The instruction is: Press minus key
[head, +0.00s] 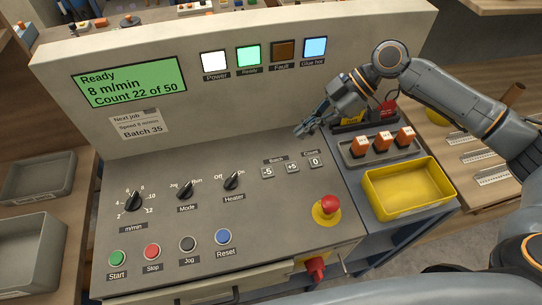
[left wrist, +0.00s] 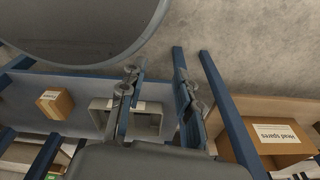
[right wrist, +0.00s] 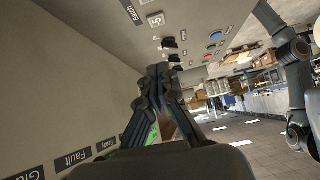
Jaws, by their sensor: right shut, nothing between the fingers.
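The minus key, marked -5 (head: 267,171), is a small pale key on the console's sloping panel under the Batch label. The +5 key (head: 292,167) is just right of it, and the Count 0 key (head: 316,161) is further right. The -5 key also shows in the right wrist view (right wrist: 155,20). My right gripper (head: 300,131) is shut and empty, above and behind these keys, apart from them. The green display (head: 128,82) reads Ready, 8 m/min, Count 22 of 50. My left gripper (left wrist: 157,72) shows only in its wrist view, open and empty.
A red stop knob (head: 328,205) stands in front of the keys. A yellow tray (head: 410,187) and a grey holder with orange blocks (head: 382,145) lie to the right. A job card (head: 140,124) reads Batch 35. The panel between dials and keys is clear.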

